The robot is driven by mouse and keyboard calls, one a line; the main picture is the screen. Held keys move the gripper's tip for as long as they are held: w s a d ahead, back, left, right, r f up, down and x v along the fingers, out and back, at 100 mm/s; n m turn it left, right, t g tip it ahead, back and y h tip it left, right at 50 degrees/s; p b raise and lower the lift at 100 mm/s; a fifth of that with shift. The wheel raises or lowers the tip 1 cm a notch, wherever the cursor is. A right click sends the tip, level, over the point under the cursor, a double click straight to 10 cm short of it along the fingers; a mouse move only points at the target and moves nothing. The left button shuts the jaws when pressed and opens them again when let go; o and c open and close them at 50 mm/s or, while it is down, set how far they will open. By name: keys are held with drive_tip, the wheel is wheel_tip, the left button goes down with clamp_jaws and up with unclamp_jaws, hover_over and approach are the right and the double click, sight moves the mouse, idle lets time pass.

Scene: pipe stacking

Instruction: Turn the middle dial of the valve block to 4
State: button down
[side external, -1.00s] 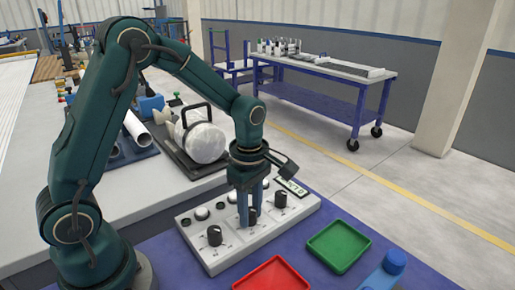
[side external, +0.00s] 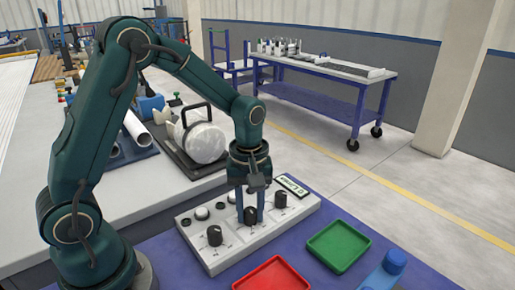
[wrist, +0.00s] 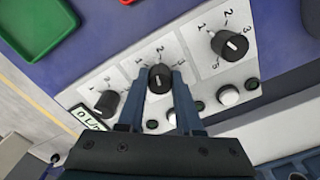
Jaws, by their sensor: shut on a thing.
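The pale valve block (side external: 229,246) lies on the blue mat with three black dials in a row. My gripper (side external: 250,212) points straight down over it, with one blue finger on each side of the middle dial (wrist: 160,77), shut on it. The other dials are the left dial (side external: 214,235) and the right dial (side external: 280,200) in the side view.
Round buttons (side external: 202,213) and a small display (side external: 291,186) sit along the block's back. A red tray (side external: 271,275) and a green tray (side external: 338,246) lie in front. A round white-ended part with a black handle (side external: 205,141) stands behind.

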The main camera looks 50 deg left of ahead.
drive_tip(key=m, duration=0.4)
drive_tip(key=shift+r+m, duration=0.1)
drive_tip(key=shift+m, duration=0.2)
drive_tip(key=m, duration=0.3)
drive_tip(key=shift+m, duration=0.4)
drive_tip(key=m, duration=1.3)
drive_tip(key=shift+m, duration=0.3)
drive_tip(key=m, duration=0.4)
drive_tip(key=shift+a+m, duration=0.1)
drive_tip(key=shift+m, duration=0.2)
drive_tip(key=c, duration=0.6)
unclamp_jaws()
